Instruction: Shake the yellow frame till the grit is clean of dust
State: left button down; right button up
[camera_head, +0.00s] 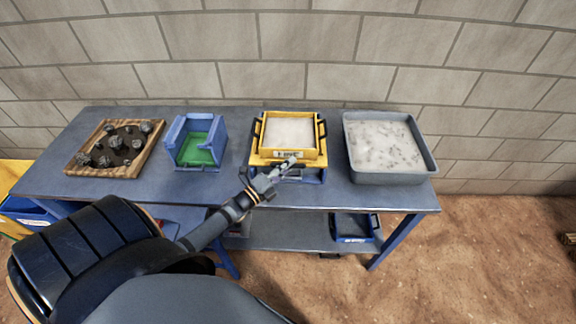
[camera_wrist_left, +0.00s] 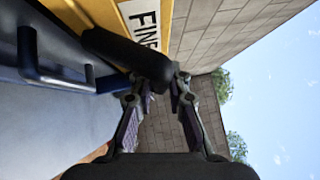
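The yellow frame (camera_head: 265,137) sits on a blue stand (camera_head: 317,175) on the bench, with pale material inside and a black handle on each side. Its yellow face with a partly seen "FINE" label shows in the left wrist view (camera_wrist_left: 113,15). My left gripper (camera_head: 291,162) is in front of the frame's front face. In the left wrist view its two fingers (camera_wrist_left: 158,92) are apart, with wall showing between them. A black handle (camera_wrist_left: 120,50) lies just ahead of the fingertips; I cannot tell whether they touch it. My right gripper is not in view.
A grey tray (camera_head: 391,176) of pale, dark-flecked material stands to the right. To the left are a blue box with a green inside (camera_head: 178,130) and a wooden tray of dark rocks (camera_head: 90,171). A blue bin (camera_head: 353,238) is on the lower shelf. A block wall stands behind.

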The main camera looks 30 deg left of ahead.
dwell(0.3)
pick_arm(q)
jog(key=shift+w+a+f+b, duration=0.1)
jog(key=shift+w+a+b, duration=0.2)
jog(key=shift+w+b, duration=0.15)
jog(key=shift+w+a+f+b, duration=0.1)
jog(key=shift+w+a+b, duration=0.25)
jog(key=shift+w, duration=0.2)
jog(key=shift+w+a+r, duration=0.1)
jog(key=shift+w+r, duration=0.05)
jog(key=shift+w, duration=0.1)
jog(key=c, duration=1.6)
grip_release()
jog(key=shift+o, duration=0.2)
jog(key=shift+s, duration=0.1)
jog(key=v, duration=1.2)
